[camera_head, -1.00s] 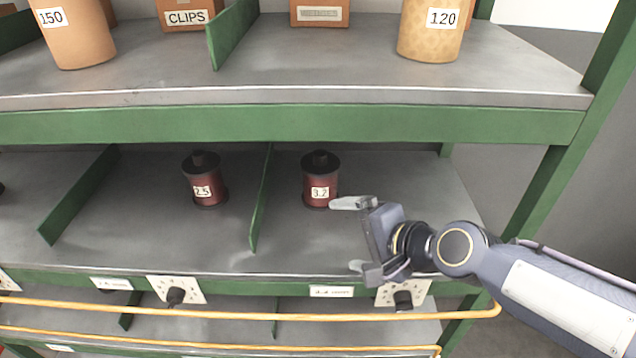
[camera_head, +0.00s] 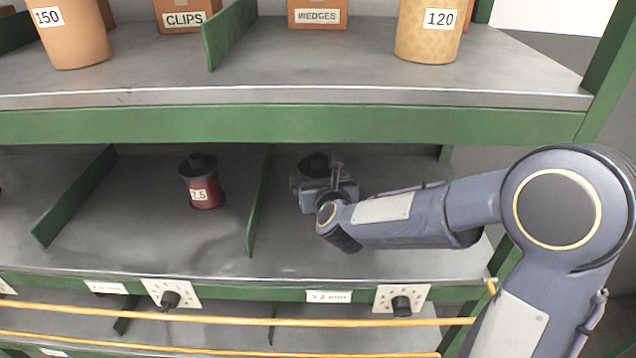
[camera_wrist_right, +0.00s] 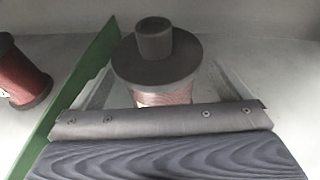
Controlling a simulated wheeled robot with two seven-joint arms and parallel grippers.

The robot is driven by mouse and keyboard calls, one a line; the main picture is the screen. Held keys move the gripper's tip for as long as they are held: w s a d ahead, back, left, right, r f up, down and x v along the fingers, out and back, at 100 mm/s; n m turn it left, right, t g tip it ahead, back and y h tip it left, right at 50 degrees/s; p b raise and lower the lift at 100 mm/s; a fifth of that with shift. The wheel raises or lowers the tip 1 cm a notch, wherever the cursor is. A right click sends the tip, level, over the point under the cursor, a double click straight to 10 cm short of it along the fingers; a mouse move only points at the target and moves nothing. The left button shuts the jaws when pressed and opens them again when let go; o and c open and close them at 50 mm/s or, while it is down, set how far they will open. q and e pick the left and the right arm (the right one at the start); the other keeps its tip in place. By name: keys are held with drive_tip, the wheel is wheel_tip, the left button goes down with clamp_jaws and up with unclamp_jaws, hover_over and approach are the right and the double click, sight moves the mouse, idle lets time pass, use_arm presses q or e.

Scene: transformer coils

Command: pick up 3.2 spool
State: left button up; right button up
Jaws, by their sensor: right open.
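The 3.2 spool (camera_head: 314,162) stands upright on the middle shelf (camera_head: 225,243), with its dark top showing behind my right gripper (camera_head: 322,186). Its label and most of its red body are hidden by the gripper. In the right wrist view the spool (camera_wrist_right: 157,58) has a dark knob and flange above reddish windings. My right gripper (camera_wrist_right: 160,88) is open, with one finger on each side of the spool. I cannot tell whether the fingers touch it. My left gripper is not in view.
A green divider (camera_head: 258,205) stands just left of the 3.2 spool, with the 2.5 spool (camera_head: 202,182) beyond it. The upper shelf's green edge beam (camera_head: 300,124) runs above my arm. Yellow rails (camera_head: 230,316) cross the front below.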

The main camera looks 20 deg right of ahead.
drive_tip(key=shift+x, duration=1.45)
drive_tip(key=c, duration=1.6)
drive_tip(key=shift+o, duration=0.2)
